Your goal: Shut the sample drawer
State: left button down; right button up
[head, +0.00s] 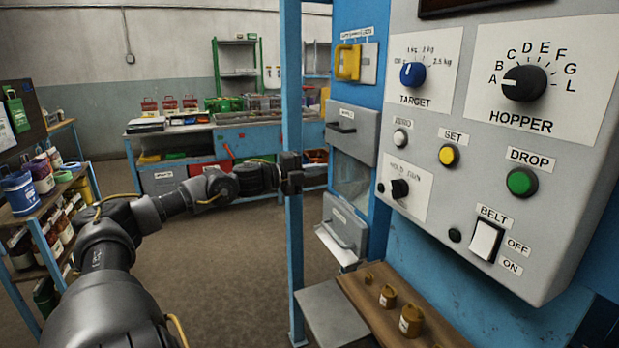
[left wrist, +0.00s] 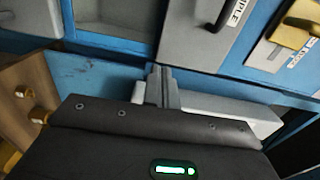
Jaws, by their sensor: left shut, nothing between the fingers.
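The sample drawer (head: 358,146) has a grey front with a dark bar handle and a white label, in the blue cabinet left of the control panel. In the left wrist view the grey front (left wrist: 196,48) shows at the top, with the dark handle and part of the label. I cannot tell how far it stands out. My left gripper (head: 292,174) appears left of the drawer and lower, by the blue post. Its fingers (left wrist: 161,84) are shut and empty, apart from the drawer front. My right gripper is not in view.
A yellow handle (head: 348,62) is above the drawer; a clear window (head: 350,178) and a grey flap (head: 344,228) are below. The control panel (head: 450,130) juts out at right. Brass weights (head: 411,319) stand on a wooden shelf. A blue post (head: 295,260) stands near my gripper.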

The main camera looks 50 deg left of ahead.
pick_arm(q)
jog(key=shift+v, duration=1.1)
jog(key=shift+s, duration=0.1)
